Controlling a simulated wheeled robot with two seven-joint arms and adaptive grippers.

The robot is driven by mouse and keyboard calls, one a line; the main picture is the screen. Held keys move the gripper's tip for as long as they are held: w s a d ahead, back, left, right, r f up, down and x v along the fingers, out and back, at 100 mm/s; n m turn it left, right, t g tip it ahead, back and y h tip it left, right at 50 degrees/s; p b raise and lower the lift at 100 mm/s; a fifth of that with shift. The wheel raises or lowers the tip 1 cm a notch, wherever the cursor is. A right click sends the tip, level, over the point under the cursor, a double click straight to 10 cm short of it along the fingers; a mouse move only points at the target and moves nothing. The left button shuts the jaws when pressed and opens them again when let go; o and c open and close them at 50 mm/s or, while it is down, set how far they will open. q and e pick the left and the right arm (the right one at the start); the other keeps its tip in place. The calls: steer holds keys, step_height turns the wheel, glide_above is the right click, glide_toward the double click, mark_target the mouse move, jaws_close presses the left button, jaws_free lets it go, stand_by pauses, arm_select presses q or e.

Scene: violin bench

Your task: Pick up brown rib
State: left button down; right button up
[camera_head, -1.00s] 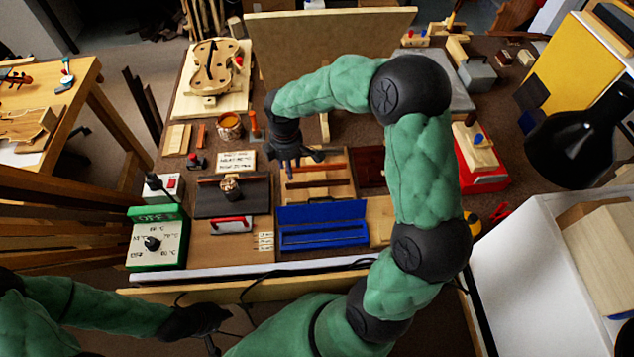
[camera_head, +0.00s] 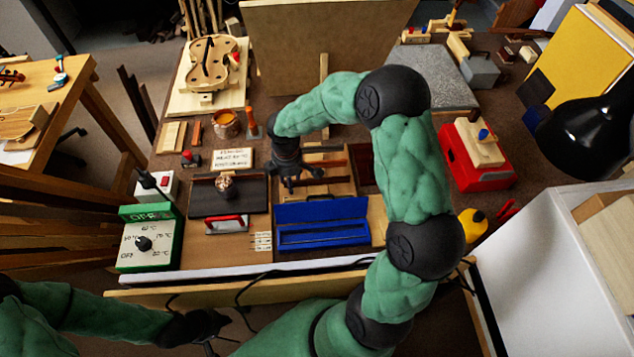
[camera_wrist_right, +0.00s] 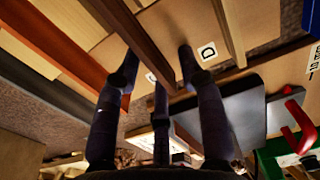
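A dark brown strip, the brown rib (camera_wrist_right: 135,30), runs between the spread fingers of my right gripper (camera_wrist_right: 158,75) in the right wrist view. The fingers stand apart, and I cannot tell whether any touches it. In the head view my right gripper (camera_head: 298,182) is over the light wooden rack (camera_head: 342,187), covering part of it. An orange-brown strip (camera_wrist_right: 55,45) lies left of the fingers in the wrist view. My left gripper (camera_head: 222,332) is at the bottom of the head view, away from the bench, empty with its fingers apart.
A blue open case (camera_head: 322,232) is in front of the rack. A dark plate (camera_head: 245,196) with a small jar lies to its left. A green control box (camera_head: 150,240) stands at the bench's front left. A red box (camera_head: 480,165) is to the right.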

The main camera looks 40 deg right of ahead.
jaws_close()
steer(key=shift+r, duration=0.2)
